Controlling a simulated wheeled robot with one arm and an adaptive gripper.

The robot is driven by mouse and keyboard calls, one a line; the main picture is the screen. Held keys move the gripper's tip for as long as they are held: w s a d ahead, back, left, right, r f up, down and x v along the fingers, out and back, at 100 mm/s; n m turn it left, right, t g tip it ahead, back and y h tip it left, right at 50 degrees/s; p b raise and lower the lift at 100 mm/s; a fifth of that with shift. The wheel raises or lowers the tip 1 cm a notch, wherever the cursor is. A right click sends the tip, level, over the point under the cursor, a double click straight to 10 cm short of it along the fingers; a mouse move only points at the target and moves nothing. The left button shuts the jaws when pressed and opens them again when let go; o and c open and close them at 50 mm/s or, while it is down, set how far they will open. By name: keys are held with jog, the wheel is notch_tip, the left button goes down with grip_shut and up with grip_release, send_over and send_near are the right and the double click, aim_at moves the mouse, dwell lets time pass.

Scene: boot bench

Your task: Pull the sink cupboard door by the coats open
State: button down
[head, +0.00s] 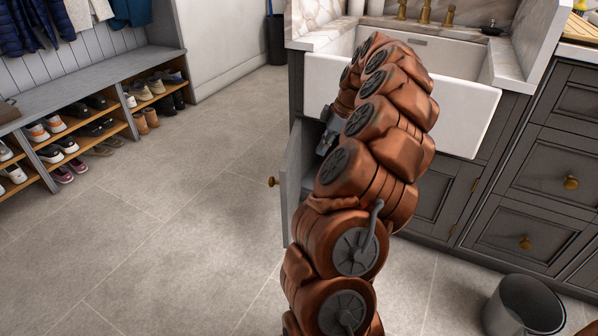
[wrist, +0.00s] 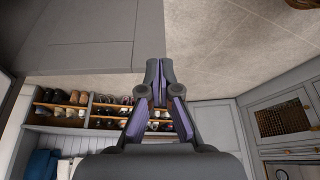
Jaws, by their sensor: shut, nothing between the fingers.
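The grey sink cupboard door (head: 297,180) stands swung out from the cabinet in the head view, at the left below the white sink. Its brass knob (head: 272,181) faces left, towards the coats. My gripper (head: 328,130) is mostly hidden behind my copper arm, at the cupboard opening on the inner side of the door. In the wrist view my gripper (wrist: 159,72) is shut, with its fingertips together and empty. A grey panel, probably the door (wrist: 95,35), fills the upper left there. I cannot tell whether the gripper touches it.
A bench with shoe shelves (head: 80,80) and hanging coats (head: 35,25) stands at the left. The white sink (head: 455,100) overhangs the cabinet. A grey bucket (head: 525,308) stands on the floor at lower right. The floor (head: 170,200) left of the door is clear.

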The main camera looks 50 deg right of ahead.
jog(key=b, duration=0.5)
send_near(287, 182)
jog(key=shift+w+f, duration=0.1)
jog(key=shift+f, duration=1.05)
jog(key=shift+w+f, duration=0.15)
jog(key=shift+f, duration=1.05)
